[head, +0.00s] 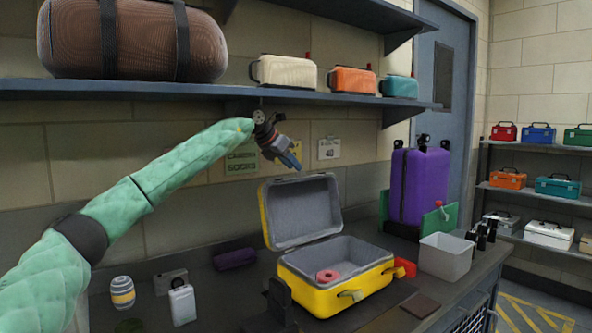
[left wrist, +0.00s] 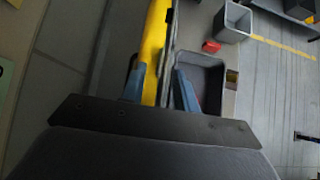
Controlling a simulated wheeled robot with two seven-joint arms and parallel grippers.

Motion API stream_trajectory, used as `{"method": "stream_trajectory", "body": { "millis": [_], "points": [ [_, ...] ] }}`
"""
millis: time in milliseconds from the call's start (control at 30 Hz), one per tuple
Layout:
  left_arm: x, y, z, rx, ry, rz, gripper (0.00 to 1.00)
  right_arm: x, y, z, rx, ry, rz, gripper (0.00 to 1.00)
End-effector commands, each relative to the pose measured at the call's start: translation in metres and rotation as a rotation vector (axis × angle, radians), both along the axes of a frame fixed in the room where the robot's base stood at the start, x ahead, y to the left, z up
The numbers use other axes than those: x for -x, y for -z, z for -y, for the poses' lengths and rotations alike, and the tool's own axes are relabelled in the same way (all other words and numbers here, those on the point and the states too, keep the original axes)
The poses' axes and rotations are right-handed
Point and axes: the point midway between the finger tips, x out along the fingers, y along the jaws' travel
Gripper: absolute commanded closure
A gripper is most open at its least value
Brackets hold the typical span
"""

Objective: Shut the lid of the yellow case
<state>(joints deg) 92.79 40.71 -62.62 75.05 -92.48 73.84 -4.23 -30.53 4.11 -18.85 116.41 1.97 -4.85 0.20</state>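The yellow case (head: 335,297) stands on the dark bench with its lid (head: 268,215) raised, leaning a little back. Its grey inside shows, and a pinkish-red ring (head: 327,276) lies in it. My left gripper (head: 294,163) is just above the lid's top edge, pointing down toward it. In the left wrist view the blue fingers of my left gripper (left wrist: 158,88) are apart. The yellow lid (left wrist: 154,45) runs edge-on between them in that view. I cannot tell whether the fingers touch it. My right gripper is in neither view.
A grey bin (head: 446,258) and a purple canister (head: 419,185) stand right of the case. A red block (head: 405,267) is beside its right end. A dark upright object (head: 280,300) is close at its left front. A shelf (head: 200,90) hangs above my left gripper.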

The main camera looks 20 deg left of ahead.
Motion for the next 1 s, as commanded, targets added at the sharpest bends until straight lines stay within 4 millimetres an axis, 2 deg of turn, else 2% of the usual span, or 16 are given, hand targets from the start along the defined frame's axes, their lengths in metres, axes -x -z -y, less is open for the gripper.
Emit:
{"method": "stream_trajectory", "body": {
  "millis": [200, 600, 767, 1000],
  "points": [
    [-0.013, 0.017, 0.010, 0.000, -0.001, -0.001, 0.70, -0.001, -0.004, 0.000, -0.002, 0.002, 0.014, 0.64],
    [-0.016, 0.021, 0.013, 0.000, 0.000, 0.000, 0.70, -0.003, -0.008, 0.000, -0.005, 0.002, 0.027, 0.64],
    [-0.016, 0.021, 0.013, 0.000, 0.000, 0.000, 0.99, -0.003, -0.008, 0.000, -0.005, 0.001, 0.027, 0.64],
    [-0.016, 0.021, 0.012, -0.002, -0.001, 0.001, 1.00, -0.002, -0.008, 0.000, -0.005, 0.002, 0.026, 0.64]
  ]
}}
